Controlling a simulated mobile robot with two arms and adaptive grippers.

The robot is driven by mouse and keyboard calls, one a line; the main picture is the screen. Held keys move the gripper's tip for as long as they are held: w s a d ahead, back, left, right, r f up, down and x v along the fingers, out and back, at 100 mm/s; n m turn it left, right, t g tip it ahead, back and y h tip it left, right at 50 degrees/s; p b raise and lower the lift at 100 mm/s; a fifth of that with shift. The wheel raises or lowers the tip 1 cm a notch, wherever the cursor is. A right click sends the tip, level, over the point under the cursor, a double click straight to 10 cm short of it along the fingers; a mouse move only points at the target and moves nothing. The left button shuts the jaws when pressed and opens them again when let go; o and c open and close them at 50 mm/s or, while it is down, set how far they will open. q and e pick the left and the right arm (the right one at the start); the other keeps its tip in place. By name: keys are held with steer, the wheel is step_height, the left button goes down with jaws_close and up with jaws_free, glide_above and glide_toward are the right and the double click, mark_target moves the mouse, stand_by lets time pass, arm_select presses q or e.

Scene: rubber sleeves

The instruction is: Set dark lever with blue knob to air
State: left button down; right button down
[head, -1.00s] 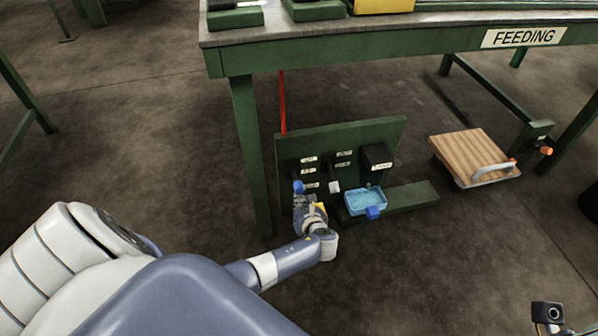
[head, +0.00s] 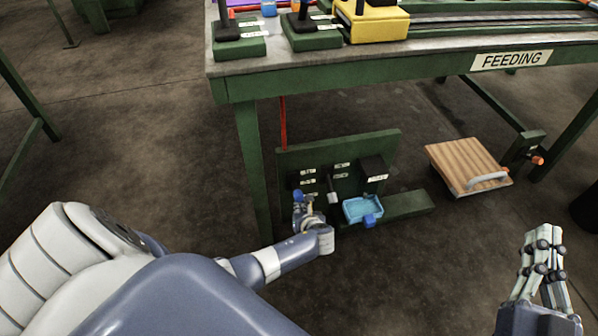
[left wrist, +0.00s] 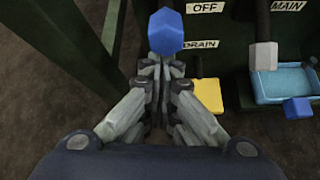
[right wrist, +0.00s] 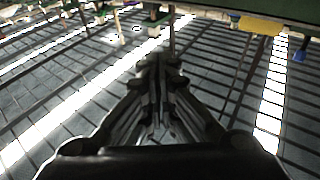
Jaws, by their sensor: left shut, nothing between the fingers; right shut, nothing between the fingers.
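The blue knob (head: 298,196) of the lever is low on the left of the dark green panel (head: 350,150) under the table. In the left wrist view the blue knob (left wrist: 166,30) sits just beyond my left gripper's fingertips (left wrist: 160,66), left of the OFF and DRAIN labels. The dark lever shaft is hidden behind the knob. My left gripper (head: 303,210) is shut and empty close to the knob; contact cannot be told. No AIR label is readable. My right gripper (head: 541,238) is shut and empty, away at the lower right; its fingers show in the right wrist view (right wrist: 158,65).
A lever with a pale grey knob (left wrist: 264,56) hangs right of the OFF label. A light blue tray (head: 350,215) with a blue block (head: 370,220) stands at the panel's foot. A green table leg (head: 252,165) is close on the left. A wooden board (head: 465,162) lies right.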

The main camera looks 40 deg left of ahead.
arm_select(q)
steer(key=shift+r+p, duration=0.35)
steer(key=shift+p, duration=0.4)
arm_select(e)
step_height(320, 180, down, 9)
steer(key=d+g+h, duration=0.1)
steer(key=g, duration=0.3)
steer(key=shift+s+d+r+g, duration=0.15)
steer(key=shift+s+g, duration=0.05)
steer(key=shift+g, duration=0.2)
arm_select(q)
steer(key=shift+r+p, duration=0.8)
steer(key=shift+p, duration=0.15)
arm_select(e)
steer(key=s+d+f+g+h, duration=0.2)
steer(key=s+f+g, duration=0.3)
steer(key=f, duration=0.2)
steer(key=shift+d+f, duration=0.25)
steer(key=shift+f, duration=0.15)
arm_select(q)
steer(key=shift+f, duration=0.1)
